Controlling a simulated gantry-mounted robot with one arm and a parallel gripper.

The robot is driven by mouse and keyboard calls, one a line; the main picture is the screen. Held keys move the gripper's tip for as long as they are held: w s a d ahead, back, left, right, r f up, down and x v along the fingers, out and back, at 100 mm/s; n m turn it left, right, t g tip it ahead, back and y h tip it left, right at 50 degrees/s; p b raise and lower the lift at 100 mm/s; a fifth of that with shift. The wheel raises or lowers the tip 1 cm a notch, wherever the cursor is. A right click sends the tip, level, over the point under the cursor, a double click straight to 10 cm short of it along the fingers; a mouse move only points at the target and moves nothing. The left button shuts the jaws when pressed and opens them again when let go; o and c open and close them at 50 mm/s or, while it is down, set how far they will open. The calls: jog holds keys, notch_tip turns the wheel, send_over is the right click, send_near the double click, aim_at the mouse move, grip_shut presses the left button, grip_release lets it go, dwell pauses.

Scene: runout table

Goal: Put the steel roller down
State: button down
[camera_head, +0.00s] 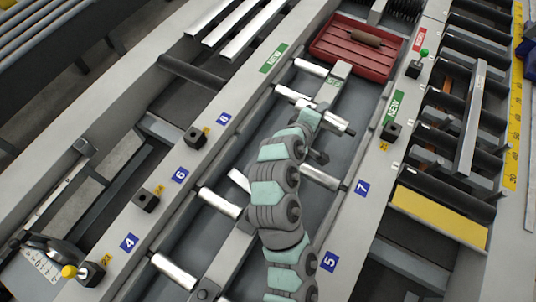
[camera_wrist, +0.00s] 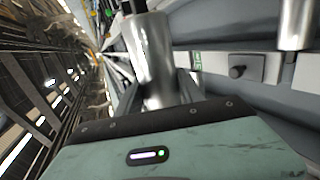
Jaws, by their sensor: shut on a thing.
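My gripper (camera_head: 318,121) is over the middle channel of the runout table, below the red tray in the head view. It is shut on a steel roller (camera_head: 335,121), whose dark-tipped right end sticks out beside my wrist. The wrist hides part of the roller and most of the jaws. In the wrist view the shiny roller (camera_wrist: 150,55) stands close in front of the gripper body, slightly tilted in the picture. I cannot tell whether it touches the table's frame (camera_head: 350,210).
Other steel rollers (camera_head: 220,203) lie across the channel. A red tray (camera_head: 330,53) holding a brown cylinder (camera_head: 366,38) is at its far end. Number labels and small dark blocks (camera_head: 196,136) line both rails. A yellow plate (camera_head: 440,216) and a dark roller bed are at right.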

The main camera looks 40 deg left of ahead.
jog(key=s+a+f+b, duration=0.2)
jog(key=s+a, duration=0.2)
jog(key=a, duration=0.4)
jog(key=s+a+f+b, duration=0.25)
jog(key=s+a, duration=0.25)
jog(key=a, duration=0.4)
notch_tip(320, 180, down, 19)
jog(key=b, duration=0.5)
jog(key=shift+w+d+n+y, duration=0.2)
jog(key=shift+n+y, duration=0.1)
jog(key=shift+y, duration=0.1)
jog(key=shift+f, duration=0.15)
jog(key=c, duration=0.7)
grip_release()
jog(key=shift+f, duration=0.1)
